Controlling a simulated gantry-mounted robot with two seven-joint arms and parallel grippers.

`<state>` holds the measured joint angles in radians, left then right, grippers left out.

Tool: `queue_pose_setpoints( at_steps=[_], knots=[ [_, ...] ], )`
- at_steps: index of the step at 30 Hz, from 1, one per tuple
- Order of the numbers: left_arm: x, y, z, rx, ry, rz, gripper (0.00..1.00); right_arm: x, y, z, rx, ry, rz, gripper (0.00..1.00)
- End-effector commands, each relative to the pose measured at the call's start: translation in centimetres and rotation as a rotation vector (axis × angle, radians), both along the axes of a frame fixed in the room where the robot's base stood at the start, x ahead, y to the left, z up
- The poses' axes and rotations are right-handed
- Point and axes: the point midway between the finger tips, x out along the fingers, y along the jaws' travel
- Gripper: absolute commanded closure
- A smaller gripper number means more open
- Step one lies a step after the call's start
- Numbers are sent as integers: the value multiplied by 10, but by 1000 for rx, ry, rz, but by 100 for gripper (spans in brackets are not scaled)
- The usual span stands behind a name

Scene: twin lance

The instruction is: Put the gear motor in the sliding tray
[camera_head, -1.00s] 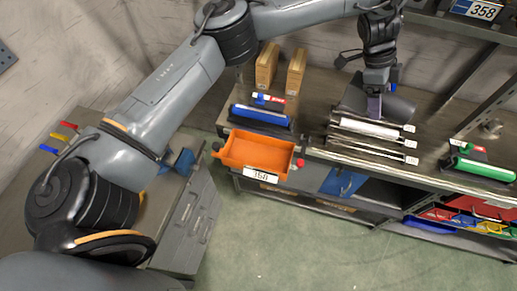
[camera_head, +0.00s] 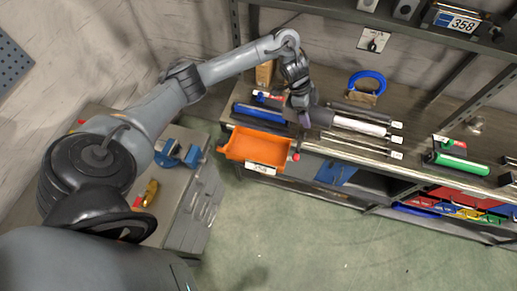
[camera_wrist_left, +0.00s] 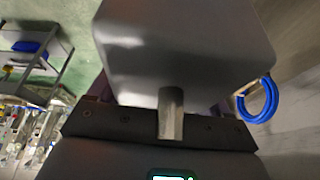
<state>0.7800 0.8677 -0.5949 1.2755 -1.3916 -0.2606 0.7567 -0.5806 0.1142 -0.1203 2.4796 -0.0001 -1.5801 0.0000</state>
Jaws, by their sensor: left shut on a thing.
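My left gripper (camera_head: 303,115) is over the bench, close to the right rear of the orange tray. It is shut on the gear motor, a dark grey body (camera_head: 322,116) partly hidden by the gripper in the head view. In the left wrist view the motor (camera_wrist_left: 185,45) is a large smooth grey block with a short metal shaft pointing at the camera. The orange tray (camera_head: 257,148), which I take for the sliding tray, sticks out at the bench's front edge, with a label on its front. It looks empty. My right gripper is not in view.
Long rollers and bars (camera_head: 360,125) lie right of the gripper. A blue roll (camera_head: 262,113) lies behind the tray. A blue ring (camera_head: 367,82) stands at the back, and a green roll (camera_head: 462,163) lies farther right. A shelf overhangs at upper right. Open floor lies in front.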

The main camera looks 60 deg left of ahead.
Motion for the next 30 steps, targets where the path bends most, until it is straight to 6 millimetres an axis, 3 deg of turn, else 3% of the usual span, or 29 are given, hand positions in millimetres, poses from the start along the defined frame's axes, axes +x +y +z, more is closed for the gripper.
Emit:
queue_pose_setpoints(
  at_steps=[3,12,23,30],
  knots=[
    [-17,15,-5,-2,-1,30,100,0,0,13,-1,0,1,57],
    [-50,37,-23,-2,-5,73,100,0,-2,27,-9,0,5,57],
    [-72,45,-36,-3,-5,84,100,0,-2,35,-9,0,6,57],
    [-98,48,-50,-4,-4,85,100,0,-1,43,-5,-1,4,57]
  ],
)
